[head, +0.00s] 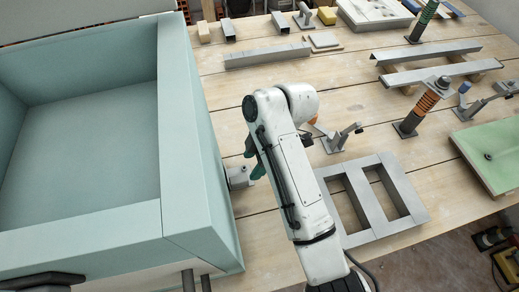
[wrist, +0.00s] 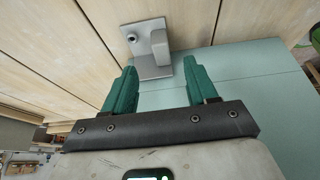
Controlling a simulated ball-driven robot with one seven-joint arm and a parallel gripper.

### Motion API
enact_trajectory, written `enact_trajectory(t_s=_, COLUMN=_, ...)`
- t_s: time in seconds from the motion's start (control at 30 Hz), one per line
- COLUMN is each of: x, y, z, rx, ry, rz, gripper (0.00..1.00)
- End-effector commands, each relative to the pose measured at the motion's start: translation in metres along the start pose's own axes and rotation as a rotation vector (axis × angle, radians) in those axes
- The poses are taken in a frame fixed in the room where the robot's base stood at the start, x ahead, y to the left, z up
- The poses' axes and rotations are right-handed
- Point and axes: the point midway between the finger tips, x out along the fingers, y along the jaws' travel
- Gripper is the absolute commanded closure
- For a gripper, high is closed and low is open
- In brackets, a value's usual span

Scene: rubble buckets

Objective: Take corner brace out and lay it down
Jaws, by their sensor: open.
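A grey metal bracket (head: 240,176), which looks like the corner brace, sits on the wooden boards close beside the outer right wall of the pale teal box (head: 186,130). In the wrist view the bracket (wrist: 153,70) shows a flat plate, an upright block and a short round stub with a hole. My gripper (head: 258,160) is over the bracket with its green fingers partly hidden by my arm. In the wrist view my gripper (wrist: 160,66) is open, one finger on each side of the bracket's near end. I cannot tell whether the fingers touch it.
The box's visible inside is empty. A grey two-opening frame (head: 372,195) lies right of my arm. A clamp-like bracket (head: 340,137), spring posts (head: 423,104), metal channels (head: 268,55) and a green panel (head: 492,148) are spread around. Boards between them are partly clear.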

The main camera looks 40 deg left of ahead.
Motion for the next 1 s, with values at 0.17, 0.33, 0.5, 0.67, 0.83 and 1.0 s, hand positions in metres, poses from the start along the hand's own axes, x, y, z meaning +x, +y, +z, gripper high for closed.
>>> enact_trajectory(t_s=0.17, x=0.032, y=-0.001, z=0.0, rx=0.001, ry=-0.001, rz=-0.003, gripper=0.43)
enact_trajectory(t_s=0.33, x=0.055, y=-0.001, z=0.0, rx=0.001, ry=-0.001, rz=-0.002, gripper=0.43)
enact_trajectory(t_s=0.5, x=0.066, y=-0.001, z=0.0, rx=0.001, ry=0.0, rz=0.0, gripper=0.43)
enact_trajectory(t_s=0.67, x=0.069, y=-0.001, z=0.001, rx=0.001, ry=-0.001, rz=0.0, gripper=0.43)
enact_trajectory(t_s=0.83, x=0.069, y=-0.001, z=0.001, rx=0.001, ry=-0.001, rz=0.0, gripper=0.43)
enact_trajectory(t_s=1.0, x=0.069, y=0.0, z=0.0, rx=0.001, ry=-0.001, rz=0.0, gripper=0.59)
